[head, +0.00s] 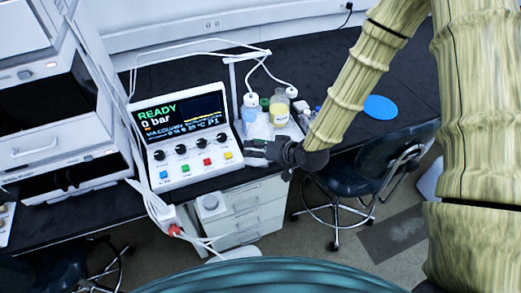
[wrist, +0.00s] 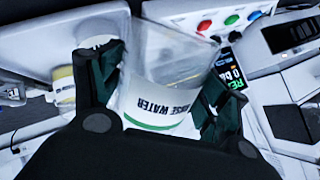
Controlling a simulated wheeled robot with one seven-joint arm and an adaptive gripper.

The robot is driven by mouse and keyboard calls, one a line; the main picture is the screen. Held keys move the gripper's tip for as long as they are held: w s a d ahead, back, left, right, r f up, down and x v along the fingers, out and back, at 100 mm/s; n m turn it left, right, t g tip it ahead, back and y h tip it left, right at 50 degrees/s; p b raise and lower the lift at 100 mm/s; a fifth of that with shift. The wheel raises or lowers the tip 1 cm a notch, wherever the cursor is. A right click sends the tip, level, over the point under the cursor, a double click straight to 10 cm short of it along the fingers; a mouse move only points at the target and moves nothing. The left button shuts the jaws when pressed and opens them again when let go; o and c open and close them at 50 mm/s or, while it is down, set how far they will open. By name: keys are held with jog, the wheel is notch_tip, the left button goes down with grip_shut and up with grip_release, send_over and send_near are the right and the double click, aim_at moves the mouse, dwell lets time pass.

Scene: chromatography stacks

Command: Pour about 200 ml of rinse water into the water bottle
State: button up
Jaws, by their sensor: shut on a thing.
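My gripper (wrist: 165,105) is shut on a clear container labelled "RINSE WATER" (wrist: 160,103), with a finger on each side. In the head view my gripper (head: 268,150) is at the front edge of the bench, and the clear container (head: 259,129) shows just beyond it. Its water level and tilt are hard to tell.
A control unit (head: 183,135) reading "READY 0 bar" stands close on the left.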

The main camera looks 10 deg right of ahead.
aim_at(260, 140)
jog(key=shift+s+a+r+m+g+p, duration=0.15)
jog(key=shift+r+m+g+p, duration=0.6)
jog(key=shift+p, duration=1.05)
jog(key=shift+s+r+g+p, duration=0.1)
jog(key=shift+r+g+p, duration=0.4)
jog(key=shift+p, duration=0.5)
jog(key=shift+y, duration=0.3)
jog(key=shift+r+g+p, duration=0.45)
jog(key=shift+r+p, duration=0.15)
jog(key=shift+p, duration=0.3)
jog(key=shift+r+m+g+p, duration=0.25)
jog(key=shift+r+g+p, duration=0.05)
jog(key=shift+r+p, duration=0.35)
jog(key=shift+p, duration=0.05)
jog(key=shift+g, duration=0.3)
jog(key=shift+r+y, duration=0.2)
jog(key=shift+y, duration=0.1)
